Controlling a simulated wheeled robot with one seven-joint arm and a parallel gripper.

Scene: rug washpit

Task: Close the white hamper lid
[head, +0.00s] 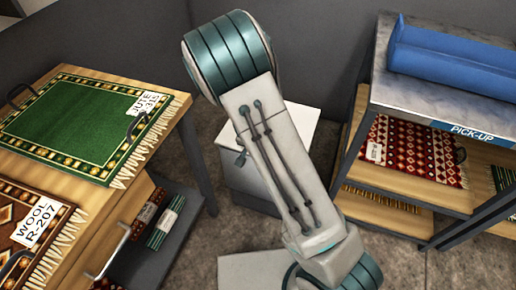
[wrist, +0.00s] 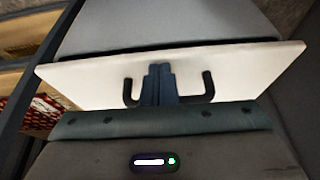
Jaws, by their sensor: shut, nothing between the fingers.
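The hamper (head: 250,187) is a pale grey box on the floor between the left table and the right shelf. Its white lid (head: 302,125) shows beside my arm, which hides much of it. In the wrist view the white lid (wrist: 235,66) spans the picture, with a dark band between its edge and the grey hamper body (wrist: 170,25). I cannot tell for sure how far open it stands. A dark U-shaped handle (wrist: 209,88) shows on the lid's side. My gripper (wrist: 160,72) is shut and empty, between the handle's two ends; contact is unclear.
A wooden table (head: 85,80) with a green rug (head: 75,125) and a brown rug (head: 30,225) stands at left. At right is a shelf with a grey top (head: 425,103), a blue trough (head: 450,60) and a red rug (head: 415,150). Bare floor lies around the hamper.

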